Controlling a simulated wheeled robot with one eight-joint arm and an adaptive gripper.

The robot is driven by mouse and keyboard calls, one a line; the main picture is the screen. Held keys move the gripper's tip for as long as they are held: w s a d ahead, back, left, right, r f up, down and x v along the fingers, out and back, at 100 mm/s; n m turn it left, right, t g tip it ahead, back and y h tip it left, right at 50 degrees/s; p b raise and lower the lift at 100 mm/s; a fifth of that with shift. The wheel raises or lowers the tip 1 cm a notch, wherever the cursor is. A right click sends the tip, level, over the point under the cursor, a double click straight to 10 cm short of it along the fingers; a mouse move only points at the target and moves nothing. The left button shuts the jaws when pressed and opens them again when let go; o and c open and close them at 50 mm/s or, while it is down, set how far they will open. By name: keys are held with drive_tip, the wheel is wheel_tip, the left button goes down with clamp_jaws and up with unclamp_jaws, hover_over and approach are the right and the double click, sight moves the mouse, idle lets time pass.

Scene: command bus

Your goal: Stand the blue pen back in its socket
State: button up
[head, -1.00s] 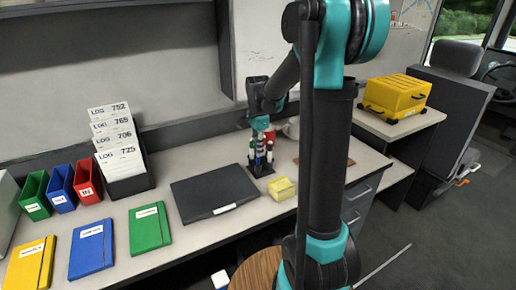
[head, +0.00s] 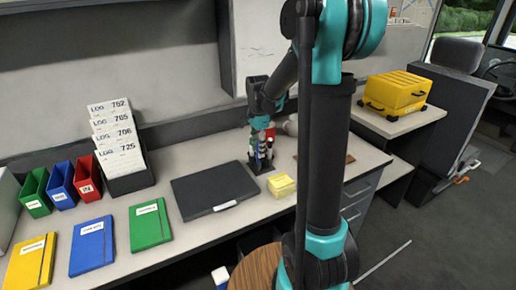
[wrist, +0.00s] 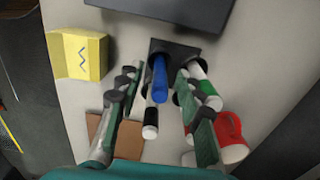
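The blue pen (wrist: 159,78) stands in the black pen holder (wrist: 160,46) in the wrist view, its blue end towards the camera. My gripper (wrist: 158,80) has its two fingers apart, one on each side of the blue pen, with a gap to each. A white pen with a black end (wrist: 150,120) and a white pen with a green part (wrist: 205,88) stand beside it. In the head view my gripper (head: 261,146) is over the pen holder (head: 261,167) and hides much of the pens. How deep the blue pen sits is hidden.
A yellow note block (head: 283,186) lies to the right of the holder, and a dark closed laptop (head: 213,190) to its left. A red mug (wrist: 231,135) stands close to my right finger in the wrist view. Coloured notebooks (head: 150,224) lie on the desk's left part.

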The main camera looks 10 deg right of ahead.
wheel_tip(320, 180, up, 12)
idle(0.6)
